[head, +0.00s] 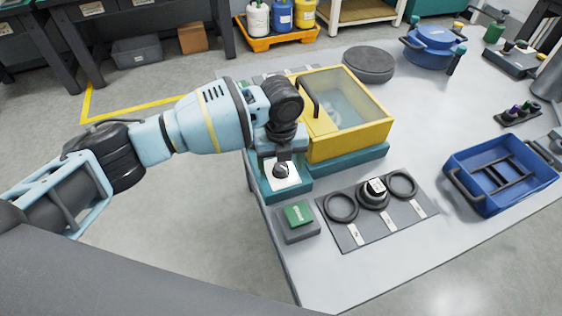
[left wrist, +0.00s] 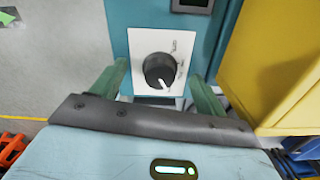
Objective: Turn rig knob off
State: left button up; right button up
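The rig knob (head: 281,171) is a round black dial on a white plate at the front of the teal base of the rig (head: 350,128), which has a yellow-framed clear box on top. In the left wrist view the knob (left wrist: 158,68) has a white pointer mark aimed down and slightly right; the plate's lettering is too small to read. My left gripper (head: 281,158) is at the knob. In the left wrist view its green-grey fingers (left wrist: 160,82) are spread on either side of the knob, with visible gaps. My right gripper is not in view.
A grey block with a green button (head: 299,214) sits in front of the rig. A grey mat (head: 388,228) with black rings lies to its right. A blue tray (head: 497,182) stands further right. A dark round disc (head: 368,63) is behind the rig.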

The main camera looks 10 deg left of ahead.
pick_arm(q)
jog(key=c, duration=1.3)
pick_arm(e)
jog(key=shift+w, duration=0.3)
